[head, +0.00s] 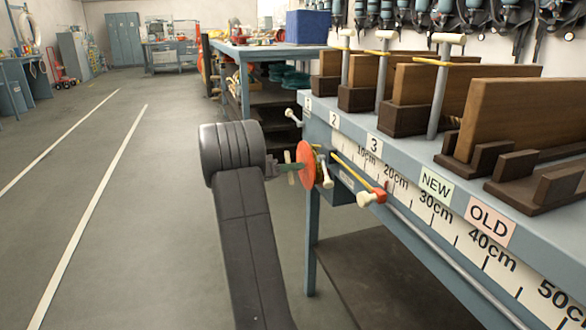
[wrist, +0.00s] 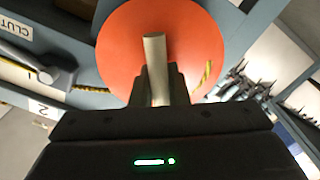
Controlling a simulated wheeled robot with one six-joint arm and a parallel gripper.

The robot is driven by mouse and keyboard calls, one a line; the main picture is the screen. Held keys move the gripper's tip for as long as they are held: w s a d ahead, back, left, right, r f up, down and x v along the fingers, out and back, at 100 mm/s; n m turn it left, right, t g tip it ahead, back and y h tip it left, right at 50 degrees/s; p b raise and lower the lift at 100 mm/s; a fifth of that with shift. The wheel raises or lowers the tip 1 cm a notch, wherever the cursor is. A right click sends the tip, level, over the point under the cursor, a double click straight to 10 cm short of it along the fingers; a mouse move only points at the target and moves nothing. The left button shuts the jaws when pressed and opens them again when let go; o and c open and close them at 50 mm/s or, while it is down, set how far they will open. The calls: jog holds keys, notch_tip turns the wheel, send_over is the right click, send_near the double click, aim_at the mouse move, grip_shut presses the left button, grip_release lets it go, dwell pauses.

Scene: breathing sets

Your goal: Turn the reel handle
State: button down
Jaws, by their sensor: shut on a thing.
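My gripper (head: 285,168) reaches the reel from the left. In the wrist view my gripper (wrist: 161,90) is shut on the handle, its two fingers on either side. The handle's lower end is hidden between the fingers.
A yellow rope (head: 350,174) runs from the reel to a red block (head: 379,194) on the bench (head: 420,152) front. Another lever (wrist: 50,68) shows left of the reel in the wrist view. Wooden boards (head: 525,118) stand on the bench. The floor (head: 150,220) at left is clear.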

jog(key=shift+f, duration=0.1)
jog(key=c, duration=1.4)
grip_release()
jog(key=shift+c, duration=0.2)
jog(key=shift+a, duration=0.1)
jog(key=p+v, duration=0.3)
jog(key=v, duration=1)
jog(key=shift+a+p, duration=0.35)
jog(key=shift+p, duration=0.05)
jog(key=shift+s, duration=0.15)
